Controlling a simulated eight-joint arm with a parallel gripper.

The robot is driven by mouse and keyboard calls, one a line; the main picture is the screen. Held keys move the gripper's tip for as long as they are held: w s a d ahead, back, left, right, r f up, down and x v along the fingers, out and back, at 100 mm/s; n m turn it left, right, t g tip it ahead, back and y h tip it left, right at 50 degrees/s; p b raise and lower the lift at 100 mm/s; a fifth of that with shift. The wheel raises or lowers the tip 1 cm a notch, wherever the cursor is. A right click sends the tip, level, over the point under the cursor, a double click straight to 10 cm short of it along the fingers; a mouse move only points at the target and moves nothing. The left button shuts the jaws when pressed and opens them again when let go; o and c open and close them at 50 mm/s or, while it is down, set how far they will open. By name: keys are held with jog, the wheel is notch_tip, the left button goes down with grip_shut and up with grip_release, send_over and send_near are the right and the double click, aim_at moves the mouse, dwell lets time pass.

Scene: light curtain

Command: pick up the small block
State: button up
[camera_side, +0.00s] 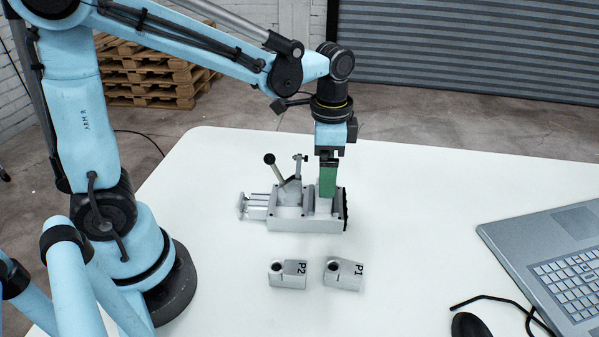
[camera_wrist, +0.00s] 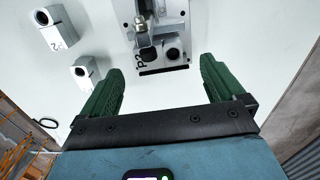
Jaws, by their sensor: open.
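Two small grey blocks, each with a round hole, lie on the white table in the side view: P2 (camera_side: 290,277) and P1 (camera_side: 345,276). They also show at the left of the wrist view, P2 (camera_wrist: 60,30) and P1 (camera_wrist: 82,76). A third holed block (camera_wrist: 165,50) sits in the grey clamp fixture (camera_side: 298,224); its label is hard to read. My gripper (camera_side: 328,190) points down over the fixture's right end, hiding much of that block. In the wrist view my gripper (camera_wrist: 160,70) has its green fingers wide apart with nothing gripped.
A laptop (camera_side: 555,255), black mouse (camera_side: 470,325) and cable lie at the right. The table between fixture and laptop is clear.

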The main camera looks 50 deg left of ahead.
aim_at(322, 205)
jog(key=shift+d+f, duration=0.1)
jog(key=shift+f, duration=2.55)
jog(key=c, duration=1.2)
jog(key=shift+r, duration=0.15)
